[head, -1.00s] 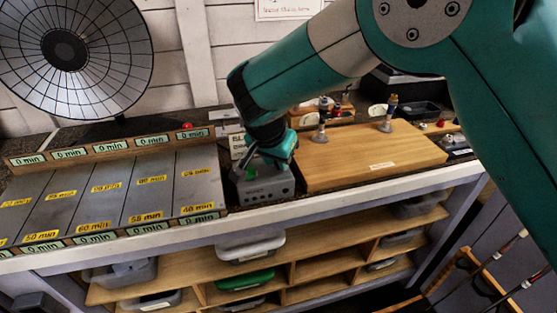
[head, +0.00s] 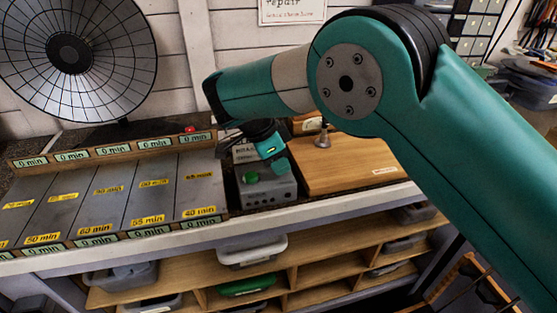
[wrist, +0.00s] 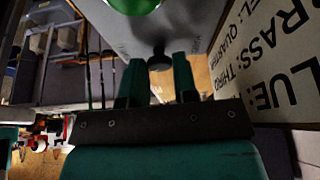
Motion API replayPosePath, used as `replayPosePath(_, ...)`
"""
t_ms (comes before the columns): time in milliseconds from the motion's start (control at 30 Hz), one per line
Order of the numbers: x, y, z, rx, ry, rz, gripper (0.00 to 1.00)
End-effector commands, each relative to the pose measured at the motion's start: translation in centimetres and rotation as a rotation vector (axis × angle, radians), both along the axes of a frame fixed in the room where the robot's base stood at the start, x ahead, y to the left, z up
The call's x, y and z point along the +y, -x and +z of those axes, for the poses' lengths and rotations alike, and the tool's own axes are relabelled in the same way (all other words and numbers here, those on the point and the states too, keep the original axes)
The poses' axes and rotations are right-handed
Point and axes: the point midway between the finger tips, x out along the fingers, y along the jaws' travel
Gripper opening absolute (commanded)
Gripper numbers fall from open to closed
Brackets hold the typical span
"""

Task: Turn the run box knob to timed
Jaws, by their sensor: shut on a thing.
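The run box (head: 268,194) is a small grey box with a green button (head: 250,178) near the front of the bench. My gripper (head: 277,163) is at the back part of its top, pointing down. In the wrist view the two green fingers of my gripper (wrist: 160,66) stand on either side of a small black knob (wrist: 159,54) and are shut on it. The green button (wrist: 133,4) shows at the top edge of that view. The knob is hidden in the head view, and its setting cannot be read.
A grey tray of marked lanes (head: 110,195) lies left of the run box. A wooden board (head: 345,168) with a metal fitting (head: 322,140) is close on the right. A large round dish (head: 70,52) stands behind. A lettered sign (wrist: 265,60) is close by in the wrist view.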

Motion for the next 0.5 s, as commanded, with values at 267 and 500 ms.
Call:
replayPosePath(267,-0.10,-0.10,0.02,-0.001,0.001,-0.048,0.04)
replayPosePath(500,-0.11,-0.10,0.01,-0.001,0.001,-0.049,0.04)
